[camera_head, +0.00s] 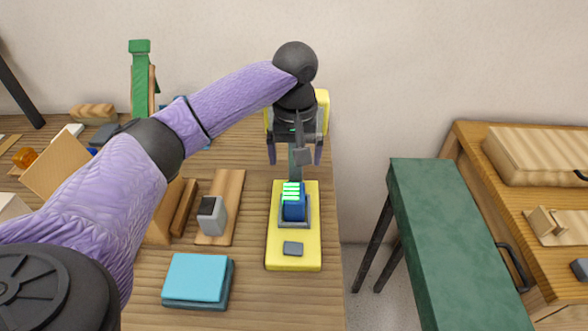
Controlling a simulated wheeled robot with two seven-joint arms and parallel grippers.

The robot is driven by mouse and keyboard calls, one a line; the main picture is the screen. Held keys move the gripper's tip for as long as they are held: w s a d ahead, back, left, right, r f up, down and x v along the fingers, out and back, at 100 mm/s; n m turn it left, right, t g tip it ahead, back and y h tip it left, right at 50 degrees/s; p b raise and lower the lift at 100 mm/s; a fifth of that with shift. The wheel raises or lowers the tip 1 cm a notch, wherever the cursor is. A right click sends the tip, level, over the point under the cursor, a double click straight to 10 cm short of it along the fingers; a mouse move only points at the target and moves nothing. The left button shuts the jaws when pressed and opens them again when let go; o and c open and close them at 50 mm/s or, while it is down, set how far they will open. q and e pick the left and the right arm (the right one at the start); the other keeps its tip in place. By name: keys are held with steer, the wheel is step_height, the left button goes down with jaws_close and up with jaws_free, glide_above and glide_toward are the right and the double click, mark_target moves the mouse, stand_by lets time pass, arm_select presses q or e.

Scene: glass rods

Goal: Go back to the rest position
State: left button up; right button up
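My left arm comes in from the left, and my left gripper (296,158) points down over the far part of a yellow base (309,254). Its two fingers are apart, with a grey upright piece between and behind them; I cannot tell what that piece belongs to. I see nothing held in the fingers. On the base, just nearer than the gripper, stands a blue block (294,209) in a grey socket, with bright green stripes (291,191) at its top. No glass rod can be made out clearly. My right gripper is not in view.
A turquoise block (197,278) and a grey-white block on a wooden board (229,184) lie left of the yellow base. A green upright piece (139,80) stands at the back left. A gap separates the wooden table from a green bench (446,240) and wooden cabinet (470,143).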

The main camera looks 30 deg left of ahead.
arm_select(q)
steer(key=shift+r, duration=0.55)
